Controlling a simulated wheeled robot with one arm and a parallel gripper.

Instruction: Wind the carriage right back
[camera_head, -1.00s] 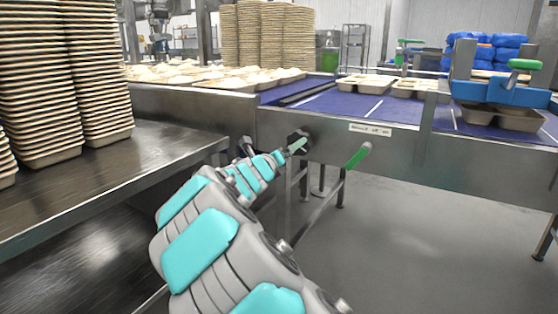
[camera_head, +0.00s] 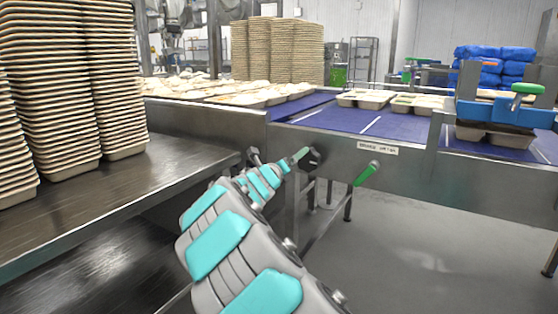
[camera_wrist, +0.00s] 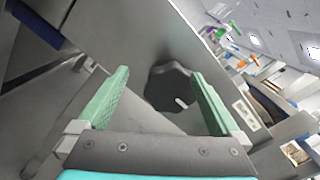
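A dark lobed knob (camera_head: 314,158) sits on the side of the steel conveyor frame; it also shows in the wrist view (camera_wrist: 168,85), with a small pale mark on its face. My gripper (camera_head: 301,155) is just left of the knob in the head view. In the wrist view my gripper (camera_wrist: 160,74) is open, its pale green fingers apart with the knob showing between them. I cannot tell whether they touch it. The blue carriage (camera_head: 506,115) with a green handle (camera_head: 527,88) stands over the conveyor at the right, above trays.
A green-handled lever (camera_head: 367,173) sticks out below the frame, right of the knob. A steel table (camera_head: 190,150) with tall tray stacks (camera_head: 60,90) is at the left. Trays (camera_head: 365,98) lie on the blue belt (camera_head: 340,115). The floor at the lower right is clear.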

